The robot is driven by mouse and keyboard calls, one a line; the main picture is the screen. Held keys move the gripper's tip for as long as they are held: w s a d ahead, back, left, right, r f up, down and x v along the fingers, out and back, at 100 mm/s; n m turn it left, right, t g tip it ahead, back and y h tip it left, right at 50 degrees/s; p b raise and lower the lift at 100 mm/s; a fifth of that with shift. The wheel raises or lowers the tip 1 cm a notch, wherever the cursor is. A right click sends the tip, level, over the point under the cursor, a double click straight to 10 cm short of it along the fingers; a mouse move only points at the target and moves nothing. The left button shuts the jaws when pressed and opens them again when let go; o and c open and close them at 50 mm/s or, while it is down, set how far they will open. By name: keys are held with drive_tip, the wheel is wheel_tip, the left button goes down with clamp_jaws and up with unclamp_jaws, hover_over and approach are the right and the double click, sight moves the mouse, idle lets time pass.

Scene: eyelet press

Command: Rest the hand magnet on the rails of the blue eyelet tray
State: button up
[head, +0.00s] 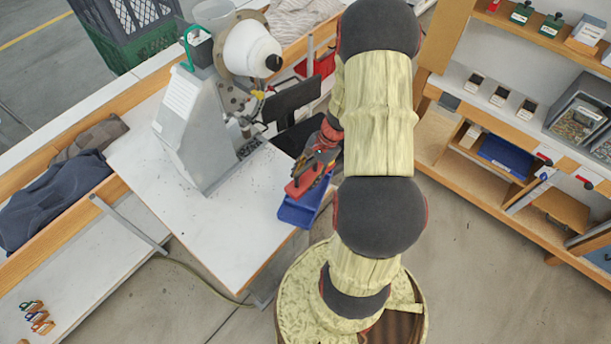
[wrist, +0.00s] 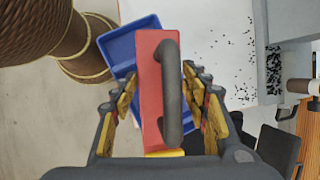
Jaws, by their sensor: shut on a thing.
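The hand magnet (wrist: 149,85) is a red bar with a dark handle; it also shows in the head view (head: 304,181). My gripper (wrist: 163,108) is shut on it, with a finger on each side. The blue eyelet tray (wrist: 112,42) lies under and beyond the magnet in the wrist view. In the head view the tray (head: 296,214) sits at the table's front right corner, with the magnet over its back part. The magnet hides part of the tray and its rails. I cannot tell whether the two touch.
The grey eyelet press (head: 190,130) stands on the white table (head: 215,230), left of my gripper. Loose dark eyelets (wrist: 230,60) are scattered on the tabletop. A black chair (head: 292,101) is behind. Shelves (head: 500,125) with bins stand at the right. The table's front left is clear.

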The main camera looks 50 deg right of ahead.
drive_tip(key=shift+f+b, duration=1.95)
drive_tip(key=shift+f, duration=0.7)
drive_tip(key=shift+f+b, duration=0.35)
drive_tip(key=shift+f, duration=0.1)
drive_tip(key=o, duration=1.2)
drive_tip(key=shift+o, duration=0.2)
drive_tip(key=v, duration=1.2)
